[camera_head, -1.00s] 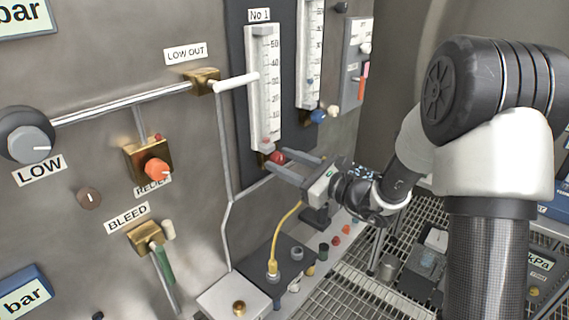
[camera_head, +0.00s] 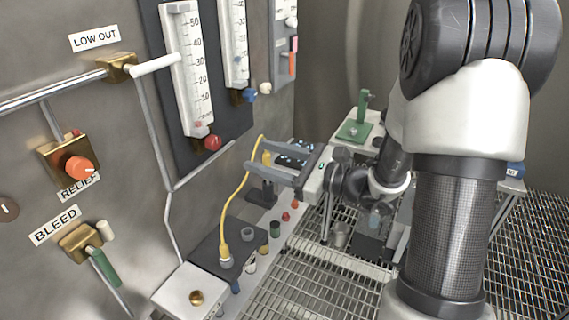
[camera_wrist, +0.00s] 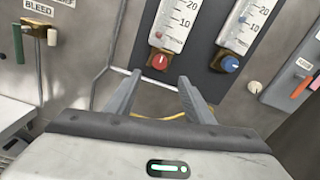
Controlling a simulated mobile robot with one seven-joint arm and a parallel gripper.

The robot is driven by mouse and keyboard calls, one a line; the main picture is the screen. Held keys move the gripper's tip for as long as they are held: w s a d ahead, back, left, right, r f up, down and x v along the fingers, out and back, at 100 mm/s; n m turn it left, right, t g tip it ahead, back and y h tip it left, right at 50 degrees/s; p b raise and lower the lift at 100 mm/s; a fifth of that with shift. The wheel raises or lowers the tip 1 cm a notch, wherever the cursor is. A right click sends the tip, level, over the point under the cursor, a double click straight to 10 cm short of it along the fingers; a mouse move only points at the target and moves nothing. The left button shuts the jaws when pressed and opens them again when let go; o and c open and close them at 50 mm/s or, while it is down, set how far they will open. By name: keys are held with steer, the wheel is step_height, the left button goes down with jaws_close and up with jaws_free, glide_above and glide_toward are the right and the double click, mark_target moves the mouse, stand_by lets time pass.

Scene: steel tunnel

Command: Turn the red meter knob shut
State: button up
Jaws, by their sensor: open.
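The red meter knob (camera_head: 213,142) sits at the bottom of the left flow meter (camera_head: 187,70), labelled No 1 in the earlier view. In the wrist view the red knob (camera_wrist: 159,61) has a pale mark on its face and lies ahead of the fingers. My gripper (camera_head: 258,166) is open and empty, below and to the right of the red knob in the head view. In the wrist view my gripper (camera_wrist: 160,82) has its two fingers spread, with the knob just beyond the gap, apart from them.
A blue knob (camera_head: 249,95) sits under the second meter (camera_head: 236,45), right of the red one. A yellow cable (camera_head: 233,200) rises from the bench beside my gripper. Left are the relief knob (camera_head: 81,168) and the bleed valve (camera_head: 80,242). A green stand (camera_head: 355,128) is behind.

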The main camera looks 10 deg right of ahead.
steer(key=v, duration=0.4)
steer(key=shift+s+d, duration=0.3)
